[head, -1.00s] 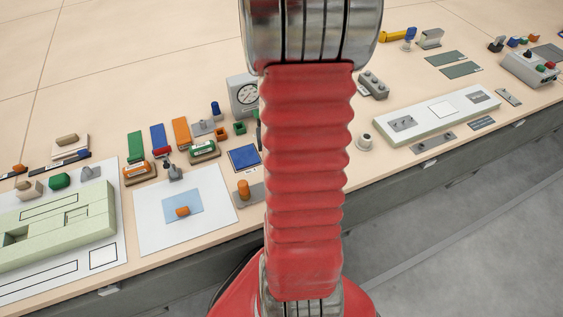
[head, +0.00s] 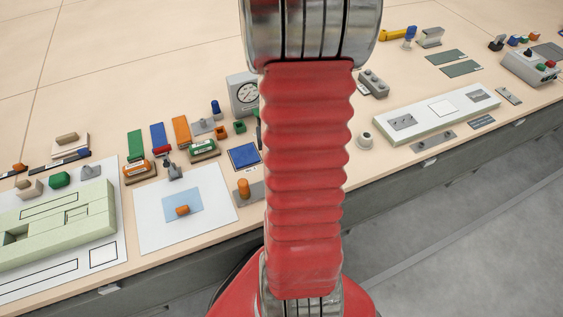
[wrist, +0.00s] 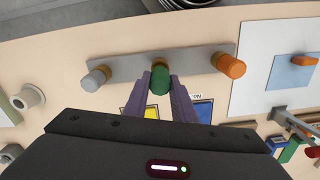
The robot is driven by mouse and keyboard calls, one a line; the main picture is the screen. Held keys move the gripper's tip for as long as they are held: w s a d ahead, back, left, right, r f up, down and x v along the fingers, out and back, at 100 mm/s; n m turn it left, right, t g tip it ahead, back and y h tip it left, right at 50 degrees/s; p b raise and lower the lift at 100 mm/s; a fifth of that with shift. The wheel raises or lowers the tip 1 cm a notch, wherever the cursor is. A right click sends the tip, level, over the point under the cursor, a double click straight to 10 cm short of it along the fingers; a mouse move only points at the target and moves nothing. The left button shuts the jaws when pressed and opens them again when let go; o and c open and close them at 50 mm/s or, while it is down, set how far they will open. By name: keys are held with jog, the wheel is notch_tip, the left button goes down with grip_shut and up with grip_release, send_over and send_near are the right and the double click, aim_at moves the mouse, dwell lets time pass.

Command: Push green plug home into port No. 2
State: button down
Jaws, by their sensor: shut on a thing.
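In the wrist view my gripper (wrist: 160,85) is shut on a green plug (wrist: 160,80), with one purple-grey finger on each side. The plug is over the middle of a grey port strip (wrist: 195,57). How deep it sits in a port cannot be told, and I see no port number. A grey plug-like piece with a tan tip (wrist: 95,78) stands at the strip's left end and an orange plug (wrist: 230,65) at its right end. In the head view one end of the strip (head: 257,192) and the orange plug (head: 243,187) show. My arm hides my gripper and the green plug there.
Yellow (wrist: 151,113) and blue (wrist: 203,110) squares lie beyond the fingers in the wrist view. A pale ring-shaped fitting (wrist: 28,97) stands to the left. In the head view a dial gauge (head: 243,95) and a white sheet (head: 215,205) are left of my arm.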

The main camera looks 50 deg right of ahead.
jog(key=shift+f, duration=1.5)
jog(key=c, duration=1.4)
grip_release()
jog(key=shift+r, duration=0.15)
jog(key=shift+r, duration=3.9)
jog(key=shift+a, duration=0.1)
